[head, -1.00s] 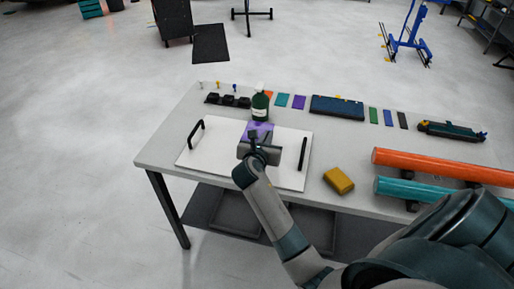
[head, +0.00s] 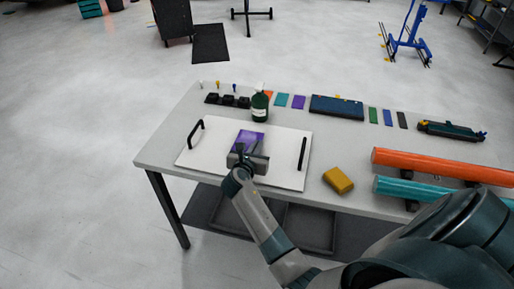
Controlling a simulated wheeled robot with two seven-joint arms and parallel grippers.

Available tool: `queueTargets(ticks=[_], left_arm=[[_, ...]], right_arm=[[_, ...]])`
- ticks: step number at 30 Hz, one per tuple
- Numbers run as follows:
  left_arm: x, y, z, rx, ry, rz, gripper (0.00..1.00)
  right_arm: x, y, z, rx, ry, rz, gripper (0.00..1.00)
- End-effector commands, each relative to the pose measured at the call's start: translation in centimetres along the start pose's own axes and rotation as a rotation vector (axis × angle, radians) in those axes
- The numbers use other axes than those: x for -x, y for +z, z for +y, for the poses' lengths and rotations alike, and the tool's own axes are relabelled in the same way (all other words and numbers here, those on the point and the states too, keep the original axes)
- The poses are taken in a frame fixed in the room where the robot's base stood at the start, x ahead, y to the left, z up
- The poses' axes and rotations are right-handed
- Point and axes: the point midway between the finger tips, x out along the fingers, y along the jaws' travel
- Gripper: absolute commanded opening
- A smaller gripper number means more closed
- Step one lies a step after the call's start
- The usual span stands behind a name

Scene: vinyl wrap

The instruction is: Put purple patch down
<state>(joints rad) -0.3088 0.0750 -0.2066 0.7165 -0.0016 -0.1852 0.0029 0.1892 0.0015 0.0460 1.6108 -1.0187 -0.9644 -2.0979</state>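My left gripper is not in view.
The panel has black handles on its left (head: 196,132) and right (head: 302,154). A dark green bottle (head: 260,107) stands at its back edge. A yellow block (head: 338,180) lies to the right, near orange (head: 440,166) and teal rolls. Colour swatches lie along the back.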

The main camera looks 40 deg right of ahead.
Motion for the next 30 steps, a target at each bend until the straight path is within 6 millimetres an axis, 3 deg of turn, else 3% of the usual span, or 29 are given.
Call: queueTargets(ticks=[16,18,19,30], left_arm=[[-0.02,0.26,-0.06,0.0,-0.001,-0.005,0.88],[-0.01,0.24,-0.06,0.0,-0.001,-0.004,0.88],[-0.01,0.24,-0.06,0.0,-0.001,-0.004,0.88],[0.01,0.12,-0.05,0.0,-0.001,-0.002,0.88]], right_arm=[[-0.3,-1.07,-0.01,0.001,0.0,0.001,0.0],[-0.29,-1.02,-0.01,0.0,0.0,0.0,0.2],[-0.29,-1.01,-0.01,0.0,0.0,0.0,0.22],[-0.22,-0.77,0.01,-0.001,0.0,0.0,0.22]])
